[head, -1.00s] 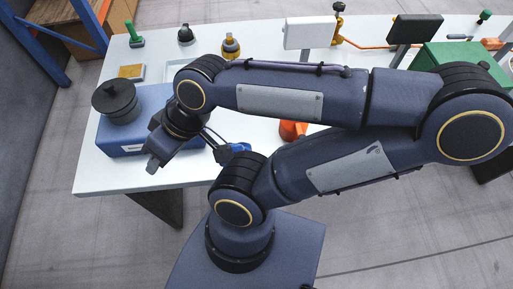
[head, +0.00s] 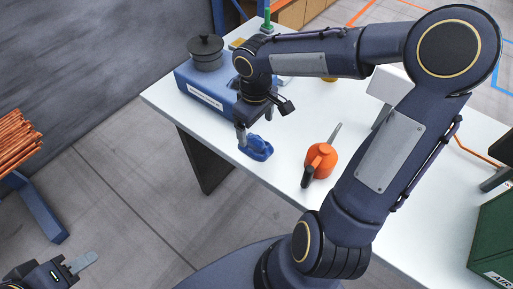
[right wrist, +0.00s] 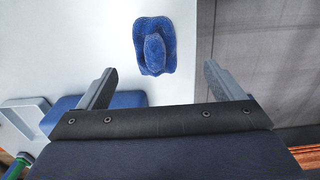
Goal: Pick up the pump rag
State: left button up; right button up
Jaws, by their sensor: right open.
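The pump rag (head: 257,148), a crumpled blue cloth, lies on the white table near its front edge. It also shows in the right wrist view (right wrist: 154,46), just beyond the gap between my fingers. My right gripper (head: 255,122) is above and just beside the rag, pointing down. In the right wrist view my right gripper (right wrist: 160,82) has its fingers wide apart with nothing between them. My left gripper (head: 78,264) is at the lower left, off the table, cut by the picture edge. One pale finger shows, and its opening cannot be made out.
A blue box (head: 188,84) with a dark lidded pot (head: 206,54) stands left of the rag. An orange tool (head: 320,160) with a dark handle lies to the right. A green case (head: 492,240) is at the far right. Orange rods (head: 15,145) rest on a blue stand at left.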

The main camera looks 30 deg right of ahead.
aim_at(255, 138)
jog(key=shift+w+f, duration=0.45)
jog(key=shift+f, duration=0.35)
jog(key=f, duration=0.7)
jog(key=shift+w+d+f, duration=0.1)
jog(key=shift+w+d, duration=0.1)
jog(key=shift+d, duration=0.1)
jog(key=c, duration=1.1)
